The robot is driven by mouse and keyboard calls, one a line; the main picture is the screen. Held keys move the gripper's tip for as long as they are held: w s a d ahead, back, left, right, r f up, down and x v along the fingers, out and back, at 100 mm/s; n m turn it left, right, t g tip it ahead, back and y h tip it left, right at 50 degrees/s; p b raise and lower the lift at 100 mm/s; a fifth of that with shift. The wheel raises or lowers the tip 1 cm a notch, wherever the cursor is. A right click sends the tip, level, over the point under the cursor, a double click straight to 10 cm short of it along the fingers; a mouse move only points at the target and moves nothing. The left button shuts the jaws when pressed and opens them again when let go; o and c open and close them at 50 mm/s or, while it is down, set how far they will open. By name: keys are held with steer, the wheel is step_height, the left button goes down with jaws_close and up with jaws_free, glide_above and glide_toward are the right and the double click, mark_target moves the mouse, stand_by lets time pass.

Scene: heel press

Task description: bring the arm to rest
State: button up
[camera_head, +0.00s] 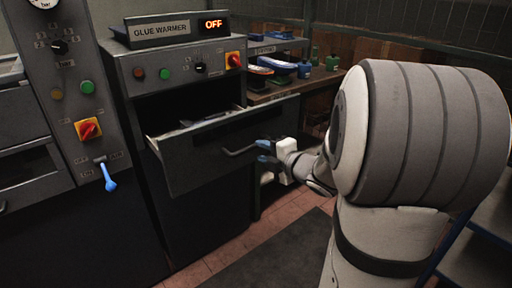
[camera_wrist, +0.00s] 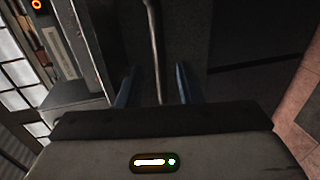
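My gripper (camera_head: 264,151) is at the right end of the bar handle (camera_head: 238,152) on the front of the glue warmer's drawer (camera_head: 215,150). In the wrist view its two blue fingers (camera_wrist: 157,88) stand apart, with the thin handle bar (camera_wrist: 154,45) running between them. A gap shows on both sides of the bar, so the gripper is open and not closed on it. Whether a finger touches the bar cannot be told. The arm reaches in from the right, and its large grey link hides part of the room.
The glue warmer (camera_head: 180,75) has its drawer pulled out, and its display (camera_head: 213,24) reads OFF. A control panel with a blue lever (camera_head: 107,178) stands at left. A bench (camera_head: 300,82) behind holds shoe parts and green bottles. A dark mat (camera_head: 270,255) lies on the tiled floor.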

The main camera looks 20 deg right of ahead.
steer(key=shift+v, duration=1.05)
steer(key=s+r+m+g+h+p, duration=0.4)
steer(key=r+m+h+p, duration=0.5)
steer(key=m, duration=0.4)
steer(key=s+a+r+m+g+y+p, duration=0.1)
steer(key=s+a+m+g+p, duration=0.3)
steer(key=s, duration=0.4)
steer(key=s+a+r+m+g+y+p, duration=0.2)
steer(key=s+a+m+g+y+p, duration=0.1)
steer(key=s, duration=0.6)
steer(key=a+m+g+p, duration=0.1)
steer(key=a+p, duration=0.1)
steer(key=a, duration=0.1)
steer(key=shift+a+m, duration=0.2)
steer(key=shift+m, duration=0.1)
